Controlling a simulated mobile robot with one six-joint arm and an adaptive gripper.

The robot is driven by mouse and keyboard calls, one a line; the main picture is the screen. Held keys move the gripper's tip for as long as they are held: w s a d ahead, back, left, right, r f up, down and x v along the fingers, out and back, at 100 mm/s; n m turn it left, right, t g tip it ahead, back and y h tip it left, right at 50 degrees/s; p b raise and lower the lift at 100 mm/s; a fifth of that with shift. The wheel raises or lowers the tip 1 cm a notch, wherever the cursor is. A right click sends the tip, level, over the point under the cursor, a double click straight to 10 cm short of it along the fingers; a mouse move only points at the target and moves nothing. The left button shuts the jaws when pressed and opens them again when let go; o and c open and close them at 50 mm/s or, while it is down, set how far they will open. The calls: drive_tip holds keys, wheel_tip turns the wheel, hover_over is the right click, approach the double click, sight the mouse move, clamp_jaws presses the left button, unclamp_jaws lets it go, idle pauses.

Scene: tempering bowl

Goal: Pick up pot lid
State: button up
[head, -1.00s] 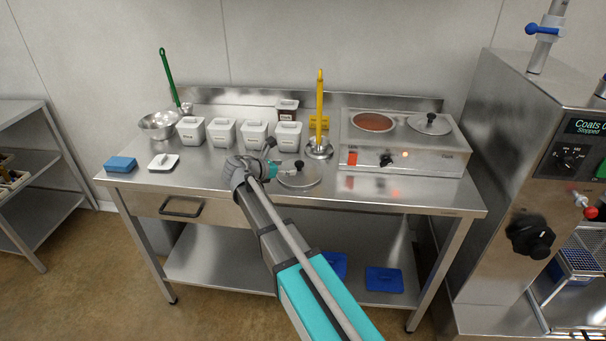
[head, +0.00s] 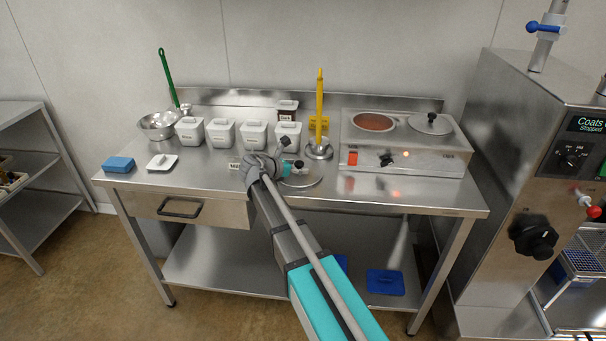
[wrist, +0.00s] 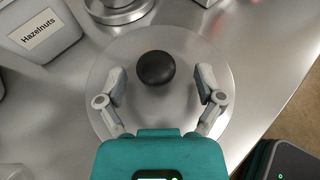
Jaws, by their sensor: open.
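In the head view the lid (head: 308,183) is partly hidden behind my gripper (head: 290,158). In the wrist view my gripper (wrist: 160,86) is open over the lid, its two fingers on either side of the knob with a gap on each side. I cannot tell the exact height of the fingertips.
White lidded containers (head: 254,134) stand behind the lid; the Hazelnuts one (wrist: 42,36) is close. A two-well warmer (head: 405,158) is at right. The table's front edge (head: 400,208) is near.

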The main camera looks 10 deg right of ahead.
idle(0.3)
clamp_jaws()
idle(0.3)
drive_tip(key=shift+r, duration=0.2)
wheel_tip(320, 180, up, 2)
drive_tip(key=p, duration=0.2)
drive_tip(key=shift+r+p, duration=0.15)
drive_tip(key=shift+p, duration=0.15)
drive_tip(key=s+d+r+p, duration=0.1)
drive_tip(key=s+r+p, duration=0.9)
drive_tip(key=s, duration=0.4)
drive_tip(key=shift+r, duration=0.15)
drive_tip(key=shift+w+d, duration=0.1)
idle(0.4)
